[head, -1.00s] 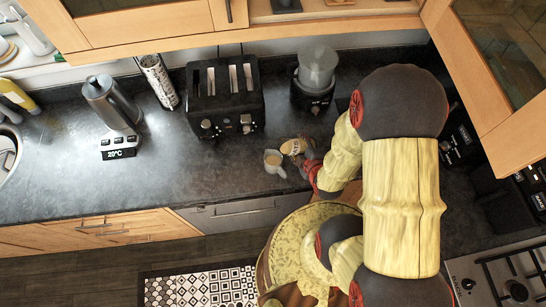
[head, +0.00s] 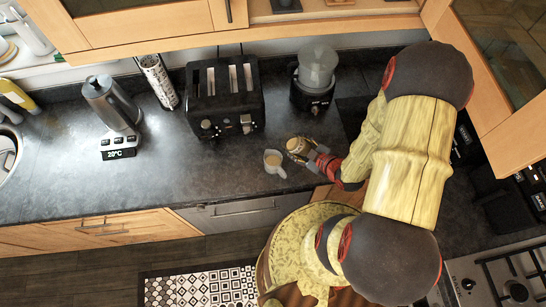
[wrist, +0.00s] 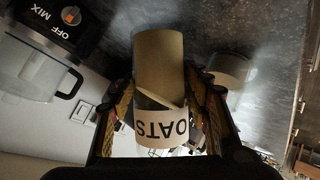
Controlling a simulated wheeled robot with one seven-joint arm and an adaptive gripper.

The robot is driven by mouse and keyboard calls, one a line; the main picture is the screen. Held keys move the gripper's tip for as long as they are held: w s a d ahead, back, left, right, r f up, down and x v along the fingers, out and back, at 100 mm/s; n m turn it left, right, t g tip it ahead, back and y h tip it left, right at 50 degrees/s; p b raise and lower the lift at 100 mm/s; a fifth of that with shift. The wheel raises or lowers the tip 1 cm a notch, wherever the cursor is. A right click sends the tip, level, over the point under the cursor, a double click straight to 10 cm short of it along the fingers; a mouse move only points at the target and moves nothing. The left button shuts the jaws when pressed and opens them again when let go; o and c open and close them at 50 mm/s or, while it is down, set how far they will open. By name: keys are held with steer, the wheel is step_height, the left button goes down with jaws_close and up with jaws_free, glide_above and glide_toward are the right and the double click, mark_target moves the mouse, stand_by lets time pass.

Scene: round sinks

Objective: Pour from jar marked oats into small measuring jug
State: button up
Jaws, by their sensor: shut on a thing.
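The jar marked oats (head: 297,146) is held by my gripper (head: 311,154) just above and right of the small measuring jug in the head view. In the wrist view the jar (wrist: 158,65) stands between both fingers of my gripper (wrist: 165,105), its OATS label upside down in the picture. Tan contents fill the picture-upper part of the jar, with a slanted edge above the label. The small measuring jug (head: 274,162) stands on the counter, apart from the jar, with something tan inside. It also shows in the wrist view (wrist: 232,68), beside the jar.
A black toaster (head: 224,96) and a blender-like appliance (head: 316,76) stand behind on the dark counter (head: 70,185). A kettle (head: 108,100) stands at left. A round patterned stool or table (head: 290,240) is in front. A hob (head: 505,280) lies at lower right.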

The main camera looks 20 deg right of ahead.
mark_target(309, 150)
steer(key=shift+d+f+m+y, duration=0.3)
steer(key=shift+f+y, duration=0.1)
steer(key=shift+f, duration=0.45)
steer(key=shift+d+m+t+y, duration=0.3)
steer(key=shift+d+m+y, duration=0.1)
steer(key=shift+m+y, duration=0.15)
steer(key=shift+d+f+m+t+y, duration=0.15)
steer(key=shift+d+m+y, duration=0.05)
steer(key=shift+m+y, duration=0.3)
steer(key=shift+d+f+m+t+y, duration=0.15)
steer(key=shift+m+y, duration=0.2)
steer(key=shift+y, duration=0.2)
